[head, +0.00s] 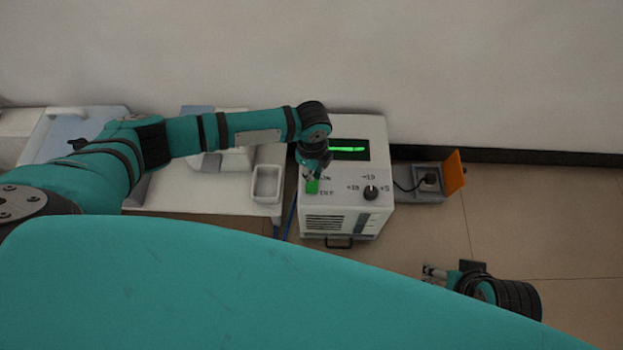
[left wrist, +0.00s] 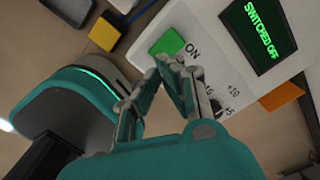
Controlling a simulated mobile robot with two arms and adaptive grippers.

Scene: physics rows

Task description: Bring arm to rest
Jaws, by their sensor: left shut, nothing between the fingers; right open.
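My left arm reaches from the left in the head view to a white control box (head: 342,222). My left gripper (head: 313,170) is shut and empty, just above the box's front panel, close to a green rocker switch (head: 312,187). In the left wrist view the shut fingertips (left wrist: 166,66) are close beside the green switch (left wrist: 167,42), marked ON; I cannot tell whether they touch it. The display (left wrist: 258,40) reads SWITCHED OFF. A black knob (head: 371,192) is right of the switch. My right gripper (head: 434,272) is open and empty over the floor at lower right.
A socket (head: 430,180) with a plugged-in black cable and a raised orange cover (head: 453,172) stands right of the box. A white tray (head: 267,183) is left of it, on a pale surface (head: 200,200). A wall rises behind. The floor at right is clear.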

